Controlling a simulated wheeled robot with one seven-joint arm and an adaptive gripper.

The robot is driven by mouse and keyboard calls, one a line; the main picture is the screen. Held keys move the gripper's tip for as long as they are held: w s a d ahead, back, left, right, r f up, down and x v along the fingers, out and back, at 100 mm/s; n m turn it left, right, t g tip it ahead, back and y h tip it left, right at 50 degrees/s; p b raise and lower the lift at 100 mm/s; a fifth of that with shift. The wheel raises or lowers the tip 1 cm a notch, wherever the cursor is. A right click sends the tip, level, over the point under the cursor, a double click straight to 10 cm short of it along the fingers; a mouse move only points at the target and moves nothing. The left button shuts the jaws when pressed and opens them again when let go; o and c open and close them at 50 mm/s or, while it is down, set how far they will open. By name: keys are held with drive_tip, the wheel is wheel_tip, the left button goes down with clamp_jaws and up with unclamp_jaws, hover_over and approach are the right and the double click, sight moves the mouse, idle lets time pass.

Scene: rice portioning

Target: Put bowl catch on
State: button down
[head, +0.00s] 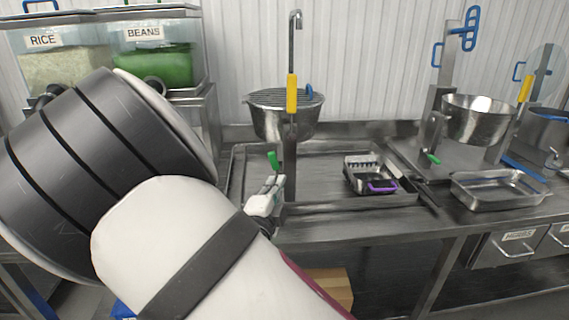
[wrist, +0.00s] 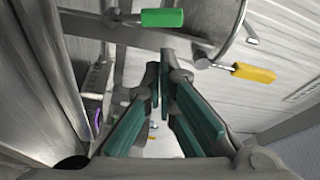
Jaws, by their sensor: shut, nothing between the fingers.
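A steel bowl (head: 283,120) with a slatted top sits on a post at the back of the counter; its rounded side (wrist: 215,25) shows at the top of the wrist view. A green handle (head: 273,160) is on the post below the bowl, and it shows at the top of the wrist view (wrist: 162,18). A yellow handle (head: 292,94) stands upright by the bowl and shows at the right (wrist: 253,73). I cannot tell which handle is the catch. My gripper (wrist: 160,78) is shut and empty, apart from both handles.
Bins labelled RICE (head: 55,70) and BEANS (head: 155,62) stand at back left, partly behind my arm. A small tray with a purple handle (head: 382,187) lies on the counter. A second bowl (head: 480,120) and a steel pan (head: 500,188) are at right.

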sight(275, 164)
drive_tip(key=x, duration=1)
drive_tip(key=shift+a+n, duration=0.35)
drive_tip(key=shift+n, duration=0.25)
idle(0.4)
drive_tip(key=a+n, duration=0.1)
drive_tip(key=n, duration=0.1)
drive_tip(key=a+n+t, duration=0.1)
drive_tip(key=shift+f+n+y, duration=0.1)
drive_tip(key=shift+n+y, duration=0.2)
drive_tip(key=shift+n, duration=0.1)
drive_tip(key=a+f+n+t+y, duration=0.2)
drive_tip(key=a+f+n+y, duration=0.2)
drive_tip(key=n, duration=1)
drive_tip(key=shift+a+n+t+y+b, duration=0.35)
drive_tip(key=shift+a+y, duration=0.2)
drive_tip(key=shift+y, duration=0.45)
drive_tip(key=shift+f, duration=0.1)
